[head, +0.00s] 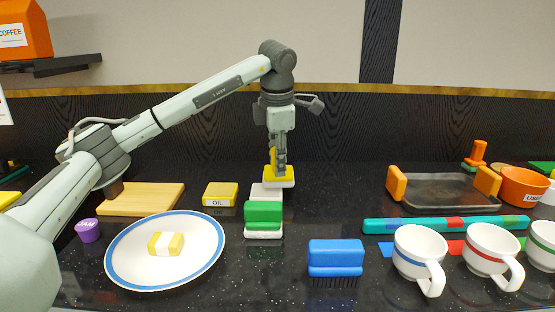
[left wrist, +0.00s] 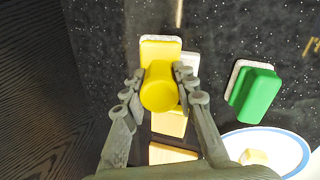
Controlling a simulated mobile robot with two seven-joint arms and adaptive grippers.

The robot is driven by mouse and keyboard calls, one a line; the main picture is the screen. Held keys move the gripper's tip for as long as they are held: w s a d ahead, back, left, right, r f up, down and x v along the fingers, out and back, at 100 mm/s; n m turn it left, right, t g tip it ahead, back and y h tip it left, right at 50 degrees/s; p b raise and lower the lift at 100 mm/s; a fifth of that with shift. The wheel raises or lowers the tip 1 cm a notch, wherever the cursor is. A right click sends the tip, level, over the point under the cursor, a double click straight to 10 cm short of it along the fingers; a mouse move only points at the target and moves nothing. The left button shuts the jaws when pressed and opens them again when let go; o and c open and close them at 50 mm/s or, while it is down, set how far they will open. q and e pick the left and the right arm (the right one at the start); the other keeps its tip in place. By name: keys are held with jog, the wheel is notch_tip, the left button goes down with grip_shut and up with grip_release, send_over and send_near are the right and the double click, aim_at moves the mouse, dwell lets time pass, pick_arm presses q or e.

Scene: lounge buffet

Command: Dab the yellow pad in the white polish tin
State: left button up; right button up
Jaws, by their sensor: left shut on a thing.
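My left gripper (head: 280,168) is shut on the upright yellow handle of the yellow pad (head: 270,174); the pad's pale underside faces down. In the left wrist view the gripper (left wrist: 160,90) has its fingers on both sides of the round handle top, and the yellow pad (left wrist: 160,48) shows beyond it. The white tin (head: 262,193) is just in front of and below the pad in the head view. In the left wrist view the tin (left wrist: 190,61) peeks out at the pad's right edge, mostly hidden. I cannot tell whether pad and tin touch. My right gripper is out of view.
A green pad (head: 263,212) stands close in front of the white tin. A yellow OIL tin (head: 220,194) is left of it. A plate (head: 120,262) with a yellow-and-white block, a blue brush (head: 335,252) and several mugs (head: 418,245) stand nearer. Dark counter is clear behind.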

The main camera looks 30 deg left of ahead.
pick_arm(q)
jog(key=shift+f, duration=0.45)
dwell(1.1)
jog(key=shift+r, duration=0.1)
jog(key=shift+r+p, duration=1.2)
jog(key=shift+r, duration=0.4)
notch_tip(320, 180, up, 2)
jog(key=shift+p, duration=0.45)
jog(key=shift+r, duration=1.35)
